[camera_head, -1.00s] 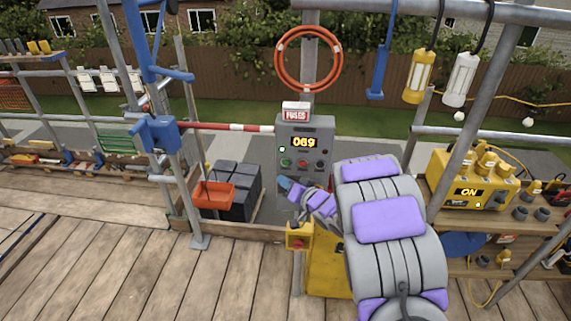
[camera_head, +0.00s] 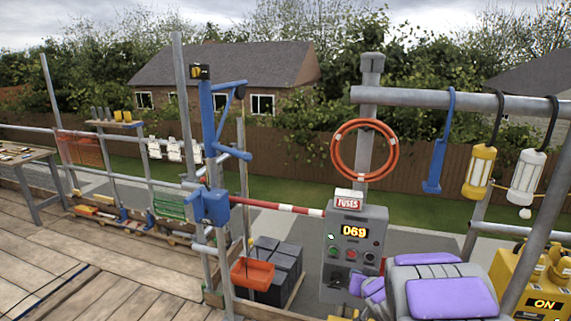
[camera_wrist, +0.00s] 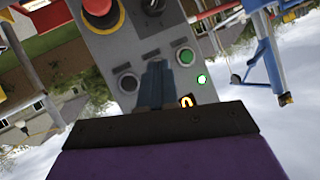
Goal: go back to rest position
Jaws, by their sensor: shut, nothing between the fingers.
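My gripper (camera_wrist: 157,82) shows in the wrist view as two bluish fingers closed together, with nothing between them. Behind them in that view is the grey control panel (camera_wrist: 138,45), seen upside down, with a red knob, a black knob and a green button (camera_wrist: 186,57). A small lamp beside the green button is lit green. The fingertips are hard to make out there.
A red and white barrier pole (camera_head: 277,205) runs left from the fuse box to a blue hoist (camera_head: 209,205). An orange bucket (camera_head: 253,272) hangs by dark blocks (camera_head: 272,262). Lamps (camera_head: 479,170) hang at right above a yellow "ON" unit (camera_head: 520,282).

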